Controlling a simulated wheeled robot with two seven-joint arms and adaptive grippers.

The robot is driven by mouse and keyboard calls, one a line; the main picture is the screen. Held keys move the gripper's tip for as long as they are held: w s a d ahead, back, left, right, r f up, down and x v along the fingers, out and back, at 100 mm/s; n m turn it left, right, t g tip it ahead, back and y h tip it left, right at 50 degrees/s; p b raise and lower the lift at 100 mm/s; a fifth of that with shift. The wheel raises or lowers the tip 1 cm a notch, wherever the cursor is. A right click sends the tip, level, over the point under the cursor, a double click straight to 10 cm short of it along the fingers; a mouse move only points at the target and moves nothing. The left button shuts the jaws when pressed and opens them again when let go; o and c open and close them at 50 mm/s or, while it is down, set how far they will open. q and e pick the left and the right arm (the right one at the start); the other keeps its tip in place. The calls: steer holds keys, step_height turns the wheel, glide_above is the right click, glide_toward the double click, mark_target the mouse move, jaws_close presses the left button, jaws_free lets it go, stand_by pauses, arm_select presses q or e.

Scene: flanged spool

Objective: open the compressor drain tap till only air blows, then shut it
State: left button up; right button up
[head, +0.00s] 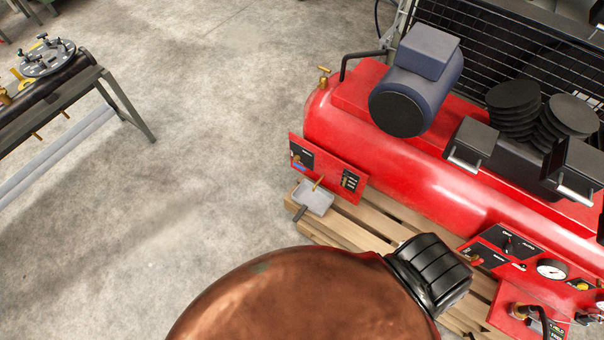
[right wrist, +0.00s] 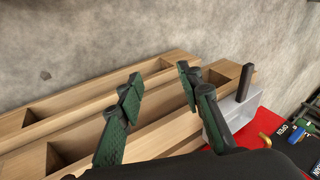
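The red compressor (head: 400,150) lies on a wooden pallet. A red panel (head: 328,168) at its left end carries a small brass tap (head: 296,159) beside a blue label. A brass spout (head: 318,184) points at a grey tray (head: 314,200) with a dark handle. No water or air jet can be made out. My right gripper (right wrist: 160,76) has two green fingers spread apart with nothing between them. It is over the pallet, left of the tray (right wrist: 240,112) in the right wrist view. A brass part (right wrist: 271,141) and an "OPEN" label show beyond the tray. My left gripper is out of view.
The wooden pallet (right wrist: 60,120) has open gaps between its boards. A second control panel with a gauge (head: 551,269) is at the lower right. A bench with a flanged spool (head: 48,58) stands at the far left. The concrete floor between is clear.

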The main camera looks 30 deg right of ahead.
steer(key=w+f+m+t+b, duration=0.1)
steer(key=w+m+t+b, duration=0.3)
steer(key=w+m+b, duration=0.7)
steer(key=m+t+h+b, duration=0.7)
steer(key=m+b, duration=1.4)
steer(key=m, duration=1.4)
glide_toward(301, 168)
steer(key=w+f, duration=0.1)
steer(key=w, duration=0.2)
steer(key=shift+g+h, duration=0.3)
steer(key=b+x, duration=0.1)
steer(key=x, duration=0.2)
steer(key=d+b+x, duration=0.1)
steer(key=x, duration=0.3)
steer(key=shift+s, duration=0.15)
steer(key=shift+w+d+r, duration=0.1)
steer(key=shift+w, duration=0.35)
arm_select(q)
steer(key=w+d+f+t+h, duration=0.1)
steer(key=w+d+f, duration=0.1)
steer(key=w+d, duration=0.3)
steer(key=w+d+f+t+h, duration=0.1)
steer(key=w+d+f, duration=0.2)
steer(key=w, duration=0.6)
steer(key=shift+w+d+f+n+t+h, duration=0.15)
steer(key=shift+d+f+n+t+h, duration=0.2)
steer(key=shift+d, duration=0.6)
arm_select(e)
jaws_close()
